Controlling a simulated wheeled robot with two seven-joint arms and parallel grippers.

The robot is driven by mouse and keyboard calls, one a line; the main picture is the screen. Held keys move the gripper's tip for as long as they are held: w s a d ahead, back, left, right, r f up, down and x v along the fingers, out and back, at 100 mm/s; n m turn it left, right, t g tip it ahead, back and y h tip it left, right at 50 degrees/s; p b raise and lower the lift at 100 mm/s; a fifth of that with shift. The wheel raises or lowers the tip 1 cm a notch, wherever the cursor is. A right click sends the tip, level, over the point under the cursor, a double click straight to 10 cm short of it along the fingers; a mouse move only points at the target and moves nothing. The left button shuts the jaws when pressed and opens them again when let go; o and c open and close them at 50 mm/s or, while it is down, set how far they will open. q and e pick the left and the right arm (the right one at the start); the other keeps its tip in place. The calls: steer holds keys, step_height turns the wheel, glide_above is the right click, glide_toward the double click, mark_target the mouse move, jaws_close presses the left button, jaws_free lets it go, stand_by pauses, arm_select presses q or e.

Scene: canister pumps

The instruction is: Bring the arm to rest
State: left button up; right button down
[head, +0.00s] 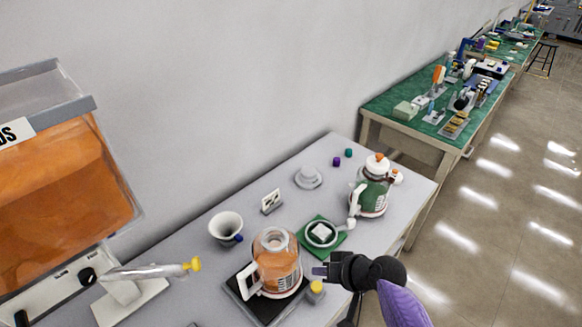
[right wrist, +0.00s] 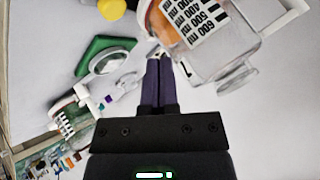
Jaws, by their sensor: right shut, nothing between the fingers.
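My right gripper (head: 320,270) reaches in from the lower right and hovers over the front part of the grey table (head: 200,280). Its dark fingers show in the right wrist view (right wrist: 159,85), shut together and empty. A clear jug with orange liquid (head: 276,265) stands upright on a black pad just left of the gripper; it also shows in the right wrist view (right wrist: 235,45), close to the fingertips. I cannot tell whether they touch. A small yellow-capped container (head: 316,291) sits just below the fingertips in the head view. My left gripper is not in view.
A green mat (head: 310,225) holds a white ring. A green-filled jug (head: 373,193) stands behind it. A white funnel-like cup (head: 226,228), a white lid (head: 308,177) and a small card (head: 271,201) are nearby. A large orange dispenser (head: 70,180) stands left.

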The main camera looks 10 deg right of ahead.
steer(key=s+d+r+n+g+h, duration=0.1)
steer(key=s+d+r+g+h, duration=0.15)
steer(key=s, duration=0.85)
steer(key=s+d+r+n+g+h, duration=0.1)
steer(key=s+r+h, duration=0.25)
steer(key=s, duration=0.65)
step_height(320, 180, down, 22)
steer(key=s+g+b, duration=0.1)
steer(key=s+b, duration=0.1)
steer(key=b, duration=0.2)
steer(key=s+d+f+g+b, duration=0.1)
steer(key=s+d+f+b, duration=0.1)
steer(key=s+f, duration=1.1)
steer(key=shift+s+d+f+n, duration=0.3)
steer(key=shift+s+n, duration=0.1)
steer(key=shift+s, duration=0.05)
